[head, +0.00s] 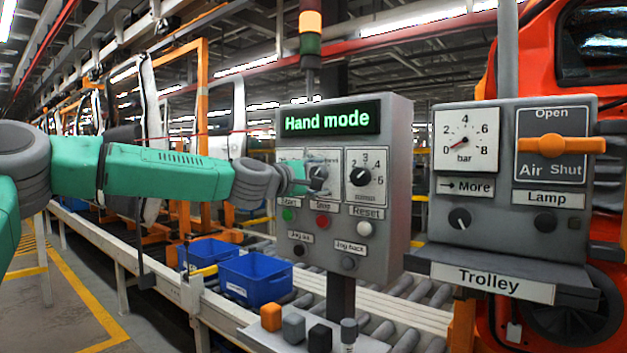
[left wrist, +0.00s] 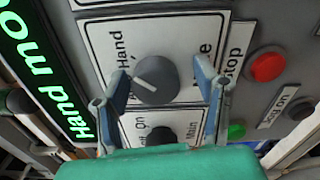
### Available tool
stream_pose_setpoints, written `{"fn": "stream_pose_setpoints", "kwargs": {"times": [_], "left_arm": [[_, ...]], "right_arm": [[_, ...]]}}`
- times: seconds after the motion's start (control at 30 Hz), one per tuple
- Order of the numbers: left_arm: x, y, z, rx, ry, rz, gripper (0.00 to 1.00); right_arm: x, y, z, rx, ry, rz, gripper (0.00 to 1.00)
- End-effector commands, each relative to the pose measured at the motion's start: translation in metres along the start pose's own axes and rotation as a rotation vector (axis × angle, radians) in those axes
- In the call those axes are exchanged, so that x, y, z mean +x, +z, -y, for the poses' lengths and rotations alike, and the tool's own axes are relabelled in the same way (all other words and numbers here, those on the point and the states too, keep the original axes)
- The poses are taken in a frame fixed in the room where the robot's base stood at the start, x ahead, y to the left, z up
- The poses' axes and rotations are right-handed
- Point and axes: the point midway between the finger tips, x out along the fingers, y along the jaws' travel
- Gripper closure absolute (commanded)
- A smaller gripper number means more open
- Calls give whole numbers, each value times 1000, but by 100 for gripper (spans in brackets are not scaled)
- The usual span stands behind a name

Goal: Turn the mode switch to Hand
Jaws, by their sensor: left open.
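The grey control panel (head: 400,130) has a lit green display (head: 333,119) reading "Hand mode". Its mode switch (head: 318,172) is partly hidden by my left gripper (head: 306,180) in the head view. In the left wrist view the mode switch (left wrist: 157,80) is a round grey knob with a white pointer line, on a white plate with a "Hand" label. The line points toward the picture's left. My left gripper (left wrist: 163,75) is open, with one finger on each side of the knob; I cannot tell whether they touch it. My right gripper is not in view.
A numbered selector knob (head: 360,177) sits right of the mode switch. Below are a green button (head: 288,215), a red Stop button (head: 322,221) and a white Reset button (head: 364,229). The trolley panel (head: 512,180) stands at right. Blue bins (head: 255,278) sit on the conveyor below.

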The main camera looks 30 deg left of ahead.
Motion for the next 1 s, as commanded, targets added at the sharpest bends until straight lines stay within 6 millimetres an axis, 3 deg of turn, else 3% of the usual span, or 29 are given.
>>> {"fn": "stream_pose_setpoints", "kwargs": {"times": [0.17, 0.57, 1.0], "left_arm": [[-16, -1, -2, -3, 3, 0, 44], [-91, -1, 1, -5, 1, 2, 44], [-117, -2, 3, -2, -3, -1, 44]], "right_arm": [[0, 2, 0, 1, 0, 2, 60], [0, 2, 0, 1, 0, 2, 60], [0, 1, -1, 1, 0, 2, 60]]}}
